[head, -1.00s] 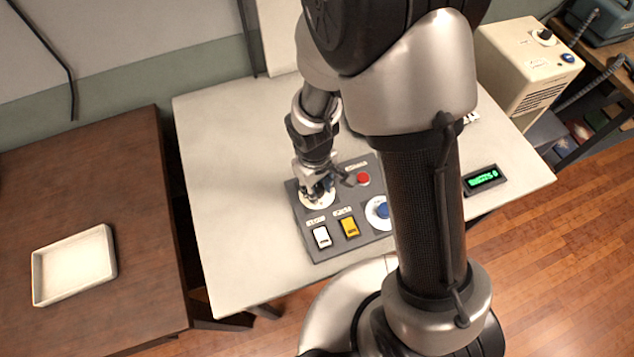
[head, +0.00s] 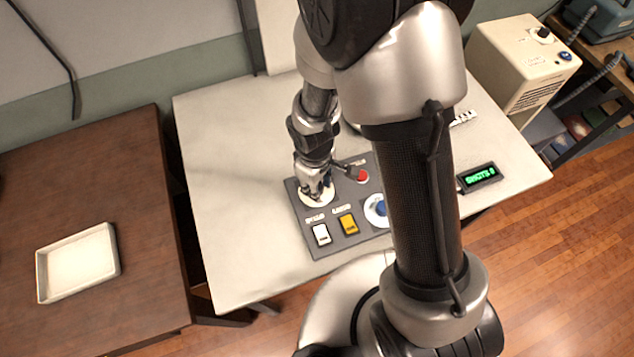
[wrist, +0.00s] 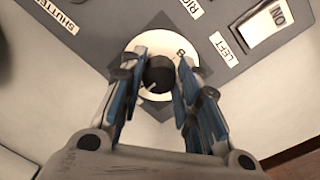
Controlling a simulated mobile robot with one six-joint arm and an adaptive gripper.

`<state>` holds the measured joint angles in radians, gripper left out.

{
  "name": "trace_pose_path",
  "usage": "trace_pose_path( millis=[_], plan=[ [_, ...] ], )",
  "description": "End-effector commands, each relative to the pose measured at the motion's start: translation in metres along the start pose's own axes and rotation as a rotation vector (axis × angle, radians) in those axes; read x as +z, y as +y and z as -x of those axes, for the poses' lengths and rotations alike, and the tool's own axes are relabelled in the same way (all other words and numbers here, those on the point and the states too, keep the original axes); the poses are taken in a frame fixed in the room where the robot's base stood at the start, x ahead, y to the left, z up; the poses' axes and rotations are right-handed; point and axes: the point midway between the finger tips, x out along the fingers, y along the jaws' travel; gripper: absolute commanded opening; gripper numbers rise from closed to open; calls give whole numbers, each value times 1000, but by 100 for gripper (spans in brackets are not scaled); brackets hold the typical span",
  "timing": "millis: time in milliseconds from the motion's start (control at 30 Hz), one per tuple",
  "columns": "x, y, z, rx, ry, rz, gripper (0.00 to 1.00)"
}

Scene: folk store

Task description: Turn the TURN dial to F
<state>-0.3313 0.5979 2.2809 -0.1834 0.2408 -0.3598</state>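A black knob (wrist: 159,73) with a white pointer mark sits on a round white dial plate (wrist: 153,107). The mark points toward the lower left in the wrist view. One dark letter, like an S, shows on the plate; other letters are hidden by my fingers, and I see no F or TURN label. My gripper (wrist: 161,76) is around the knob, one blue-padded finger on each side, with narrow gaps visible. In the head view my gripper (head: 317,192) is over the white plate (head: 318,201) at the left of the grey panel (head: 338,251), hiding the knob.
The panel also holds a white switch (head: 320,235), a yellow switch (head: 348,224), a red button (head: 362,175) and a blue knob (head: 380,208) partly behind my arm. A small green-lit display (head: 479,177) is to the right. A white tray (head: 114,268) lies on the brown table.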

Motion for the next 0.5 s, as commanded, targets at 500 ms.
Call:
trace_pose_path(
  millis=[500],
  plan=[
    [0, 0, 0, 0, 0, -1, 50]
  ],
)
